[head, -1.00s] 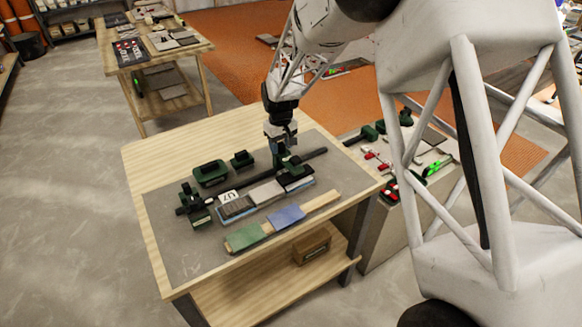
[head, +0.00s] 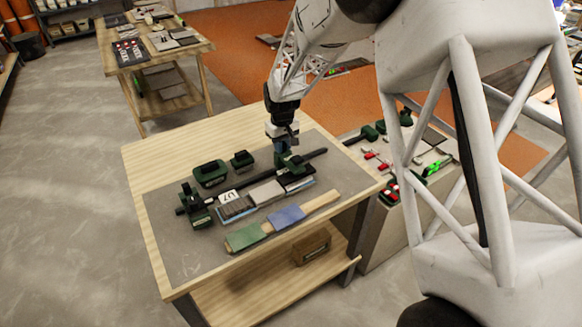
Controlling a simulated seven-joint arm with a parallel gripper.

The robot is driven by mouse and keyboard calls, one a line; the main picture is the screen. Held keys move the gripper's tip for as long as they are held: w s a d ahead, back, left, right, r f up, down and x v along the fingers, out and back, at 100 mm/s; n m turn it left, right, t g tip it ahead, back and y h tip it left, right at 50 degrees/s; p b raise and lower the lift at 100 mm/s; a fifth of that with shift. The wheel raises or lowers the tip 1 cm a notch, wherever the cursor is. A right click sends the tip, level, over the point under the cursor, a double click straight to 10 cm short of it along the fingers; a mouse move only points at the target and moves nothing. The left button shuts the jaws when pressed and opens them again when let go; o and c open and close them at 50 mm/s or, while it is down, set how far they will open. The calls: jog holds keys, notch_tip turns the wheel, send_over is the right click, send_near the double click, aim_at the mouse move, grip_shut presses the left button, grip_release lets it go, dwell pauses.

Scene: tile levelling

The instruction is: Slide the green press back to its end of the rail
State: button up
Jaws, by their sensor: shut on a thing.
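The green press (head: 290,163) sits on the dark rail (head: 240,184), on its right part. The rail runs diagonally across the grey mat, from lower left to upper right. My gripper (head: 284,152) points down from above and is shut on the top of the green press. The fingertips are small and partly merge with the dark press. A second green fitting (head: 197,210) stands at the rail's left end. A short stretch of bare rail shows to the right of the press.
A row of grey tiles (head: 266,192) lies just in front of the rail, with a white label (head: 229,197) at its left. Two green blocks (head: 210,174) stand behind the rail. The mat's left front is clear.

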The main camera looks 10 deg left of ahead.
jog(key=shift+w+d, duration=4.4)
jog(key=o, duration=0.8)
jog(key=shift+r, duration=0.1)
jog(key=shift+r, duration=3.4)
jog(key=shift+s+r, duration=0.1)
